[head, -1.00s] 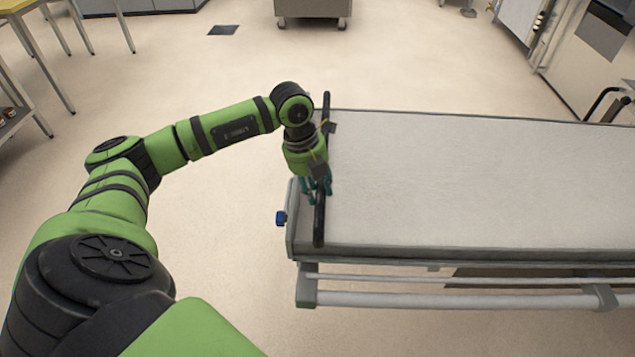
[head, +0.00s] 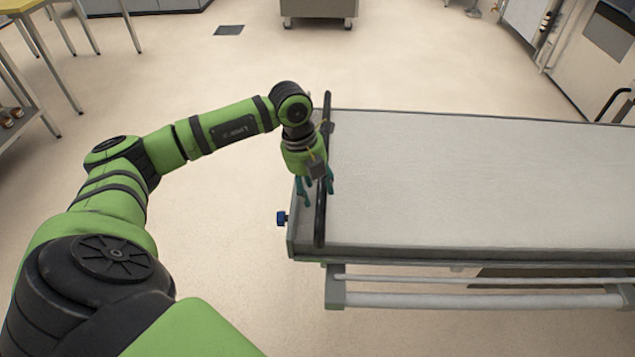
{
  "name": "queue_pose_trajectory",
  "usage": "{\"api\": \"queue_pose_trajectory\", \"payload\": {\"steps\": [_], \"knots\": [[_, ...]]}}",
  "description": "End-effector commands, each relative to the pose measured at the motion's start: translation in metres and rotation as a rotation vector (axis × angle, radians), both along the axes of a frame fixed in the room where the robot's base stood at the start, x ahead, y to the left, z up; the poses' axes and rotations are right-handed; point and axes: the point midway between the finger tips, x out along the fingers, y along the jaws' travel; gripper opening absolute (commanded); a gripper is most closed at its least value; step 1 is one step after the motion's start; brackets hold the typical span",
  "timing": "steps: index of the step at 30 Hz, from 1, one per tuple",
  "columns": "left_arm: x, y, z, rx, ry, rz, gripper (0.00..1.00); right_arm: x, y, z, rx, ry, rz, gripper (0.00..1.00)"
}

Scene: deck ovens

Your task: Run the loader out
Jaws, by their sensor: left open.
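The loader is a long bed with a pale grey cloth top (head: 470,185), running from the middle to the right edge. A black handle bar (head: 320,225) runs across its left end. A blue knob (head: 282,218) sticks out at the near left corner. A metal under-frame (head: 480,300) with rails shows below the near side. My left gripper (head: 317,188) is over the handle bar, pointing down. Its teal fingers are spread, one on each side of the bar, not closed on it. Whether a finger touches the bar I cannot tell. My right gripper is out of view.
Bare floor (head: 180,80) lies left of and beyond the loader. A floor drain (head: 229,30) and a metal cabinet on casters (head: 319,8) are at the back. A yellow-topped table (head: 20,5) and a shelf stand at left, metal equipment (head: 600,60) at right.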

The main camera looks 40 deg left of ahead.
Motion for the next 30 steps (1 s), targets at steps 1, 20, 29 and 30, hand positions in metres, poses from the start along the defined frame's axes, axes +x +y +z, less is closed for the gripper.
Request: {"api": "queue_pose_trajectory", "payload": {"steps": [1, 20, 29, 30], "knots": [[0.000, 0.000, 0.000, -0.001, -0.001, 0.000, 0.59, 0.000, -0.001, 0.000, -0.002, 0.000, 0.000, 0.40], [-0.005, 0.007, 0.058, -0.006, -0.009, -0.002, 0.59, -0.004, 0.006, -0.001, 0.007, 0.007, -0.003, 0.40], [-0.011, 0.016, 0.109, -0.007, -0.006, 0.000, 0.59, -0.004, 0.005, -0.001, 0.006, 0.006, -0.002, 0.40], [-0.012, 0.017, 0.112, -0.006, -0.005, 0.000, 0.59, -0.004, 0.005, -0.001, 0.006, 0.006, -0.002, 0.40]]}}
